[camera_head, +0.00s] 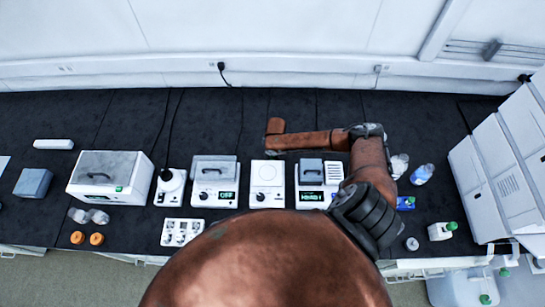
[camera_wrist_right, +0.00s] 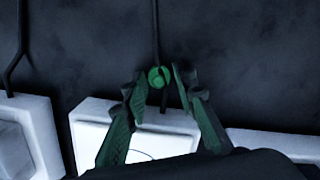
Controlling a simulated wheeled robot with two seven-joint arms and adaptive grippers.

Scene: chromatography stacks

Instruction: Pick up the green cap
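The green cap (camera_wrist_right: 158,77) is a small round green piece, seen in the right wrist view between the fingertips of my right gripper (camera_wrist_right: 159,83). The two dark fingers close in on it from both sides, and I take it as pinched there. Behind the cap lie the black bench top and the back edge of a white device (camera_wrist_right: 90,108). My left gripper is not in view.
White devices stand in a row on the black bench (camera_head: 125,225), including a lidded box (camera_head: 100,192) at left. Two orange caps (camera_head: 77,238) lie at front left. A green-capped white bottle (camera_head: 439,232) and white cabinets (camera_head: 497,170) stand at right. Cables run behind the devices.

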